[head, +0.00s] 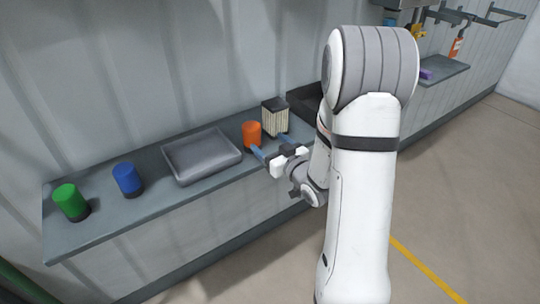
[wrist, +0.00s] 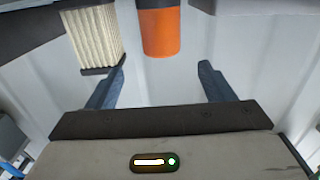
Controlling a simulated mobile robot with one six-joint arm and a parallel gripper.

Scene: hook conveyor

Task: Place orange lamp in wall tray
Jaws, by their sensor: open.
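The orange lamp (head: 251,134), a short cylinder with a dark base, stands on the wall shelf just right of the tray. The grey wall tray (head: 203,158) lies on the same shelf and looks empty. My gripper (head: 271,146) is open with blue fingers, at the shelf's front side close to the lamp. In the wrist view the orange lamp (wrist: 160,30) is just beyond the open fingers (wrist: 162,78), roughly in line with the gap between them. Nothing is held.
A pleated beige filter block (head: 275,118) with dark ends stands right of the lamp, close to one finger; it shows in the wrist view (wrist: 95,36). Blue (head: 127,179) and green (head: 70,202) cylinders stand left of the tray. Hooks (head: 490,18) hang at the far right.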

